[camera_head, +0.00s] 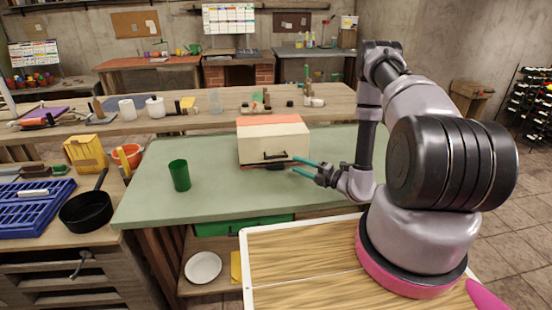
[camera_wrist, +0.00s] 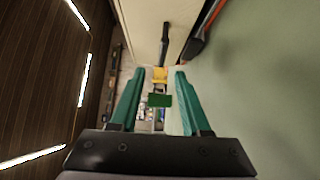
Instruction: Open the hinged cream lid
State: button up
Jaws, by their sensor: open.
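The cream lid (camera_head: 285,143) is a boxy cover with a salmon top panel, standing on the green table. It looks shut over a dark, red-edged base. A black bar handle (camera_head: 275,156) runs across its front face. My gripper (camera_head: 294,166) is at the box's right front, with teal fingers pointing left along that face. In the wrist view my gripper (camera_wrist: 158,72) is open and empty. The handle (camera_wrist: 165,45) lies ahead of the fingertips, apart from them, beside the cream face (camera_wrist: 143,25). The hinge is not visible.
A green cup (camera_head: 179,175) stands left of the box on the green table (camera_head: 215,200). A black pan (camera_head: 86,212), yellow box (camera_head: 85,153) and blue rack (camera_head: 32,208) are farther left. The table front is clear. A long bench with small items stands behind.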

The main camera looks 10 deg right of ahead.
aim_at(278, 158)
jog(key=shift+f, duration=0.25)
jog(key=x, duration=1)
jog(key=shift+w+a, duration=0.15)
jog(key=shift+w, duration=0.15)
grip_shut()
dwell(0.8)
